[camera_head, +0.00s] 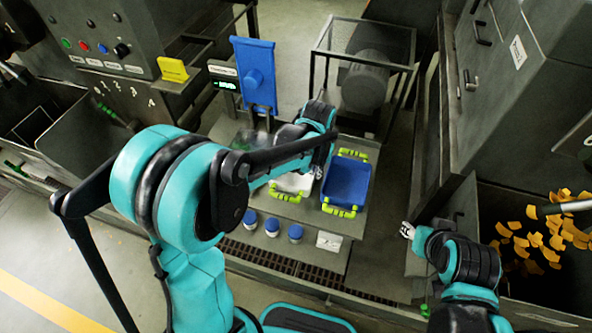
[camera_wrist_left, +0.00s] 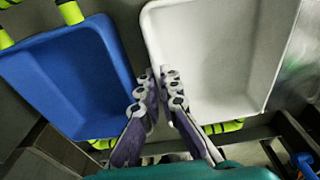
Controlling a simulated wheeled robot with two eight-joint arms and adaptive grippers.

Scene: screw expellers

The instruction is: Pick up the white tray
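The white tray (camera_head: 291,184) lies on the grey stand in the head view, partly covered by my left arm. In the left wrist view, the white tray (camera_wrist_left: 215,55) fills the upper right. A yellow-green handle (camera_wrist_left: 226,127) shows at its lower end. My left gripper (camera_head: 319,170) is at the tray's right side, next to the blue tray. In the left wrist view, the left gripper's fingertips (camera_wrist_left: 158,77) overlap the tray's left rim with a narrow gap between them. I cannot tell whether they clasp the rim. My right gripper (camera_head: 407,230) is low at the right, away from the trays, too small to read.
A blue tray (camera_head: 347,182) with yellow-green handles stands close beside the white tray. Several blue-lidded jars (camera_head: 272,227) and a white card (camera_head: 328,240) are at the stand's front. A caged motor (camera_head: 365,80) is behind. A bin with orange pieces (camera_head: 540,245) is at the right.

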